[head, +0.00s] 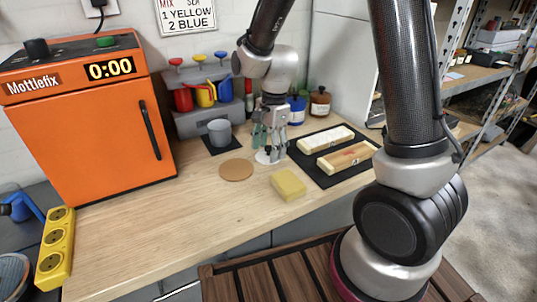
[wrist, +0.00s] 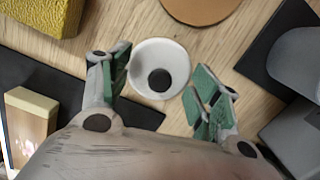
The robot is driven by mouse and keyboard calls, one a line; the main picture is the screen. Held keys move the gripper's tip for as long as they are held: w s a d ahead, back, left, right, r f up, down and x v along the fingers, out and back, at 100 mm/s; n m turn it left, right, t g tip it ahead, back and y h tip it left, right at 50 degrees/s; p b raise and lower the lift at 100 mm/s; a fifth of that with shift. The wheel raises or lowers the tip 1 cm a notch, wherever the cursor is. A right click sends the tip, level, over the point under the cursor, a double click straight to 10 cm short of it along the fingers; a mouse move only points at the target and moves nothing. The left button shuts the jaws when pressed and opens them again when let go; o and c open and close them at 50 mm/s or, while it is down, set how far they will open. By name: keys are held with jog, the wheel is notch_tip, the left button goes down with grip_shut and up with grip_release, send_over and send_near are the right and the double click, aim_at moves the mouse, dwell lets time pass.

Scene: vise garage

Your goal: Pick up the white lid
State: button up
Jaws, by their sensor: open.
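The white lid (wrist: 148,57) lies on the wooden workbench, a round white disc with a dark round knob at its centre. In the wrist view it shows between and just beyond the fingers of my gripper (wrist: 158,97), which is open and empty with green pads. In the head view my gripper (head: 270,150) points down above the lid (head: 264,158). The fingers hide part of the lid there. I cannot tell whether a finger touches it.
A round cork mat (head: 236,170) and a yellow sponge (head: 288,185) lie nearby. A grey cup (head: 219,132) stands on a dark mat behind left. A black mat (head: 327,179) with two blocks is at right. An orange oven (head: 90,125) stands at left.

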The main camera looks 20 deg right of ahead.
jog(key=shift+f, duration=0.2)
jog(key=shift+c, duration=0.3)
jog(key=c, duration=1)
